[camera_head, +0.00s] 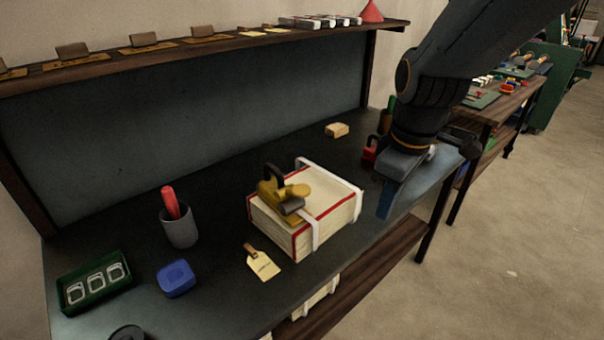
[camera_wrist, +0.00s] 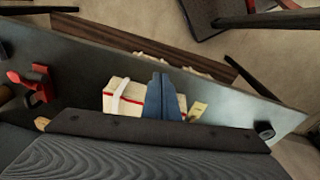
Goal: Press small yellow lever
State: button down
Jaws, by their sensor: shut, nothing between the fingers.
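A yellow strap tool (camera_head: 285,200) with a black handle lies on top of a cream, red-edged bundle (camera_head: 318,222) bound with white strap. A small yellow lever-like part (camera_head: 299,190) shows on the tool's right side. My gripper (camera_head: 385,205) hangs to the right of the bundle, apart from it, with blue fingers pointing down. In the wrist view the blue fingers (camera_wrist: 162,98) are closed together and empty, and they cover part of the bundle (camera_wrist: 120,104). The yellow tool cannot be made out in the wrist view.
On the dark bench stand a grey cup (camera_head: 179,229) with a red-handled item, a blue box (camera_head: 176,278) and a green tray (camera_head: 93,283). A tag (camera_head: 262,263) lies before the bundle, and a tan block (camera_head: 336,130) behind. A red tool (camera_head: 370,152) is close behind my gripper.

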jog(key=s+d+f+m, duration=0.5)
jog(key=f+m, duration=0.2)
jog(key=m, duration=0.3)
jog(key=shift+d+m+g+h, duration=0.3)
jog(key=shift+d, duration=0.1)
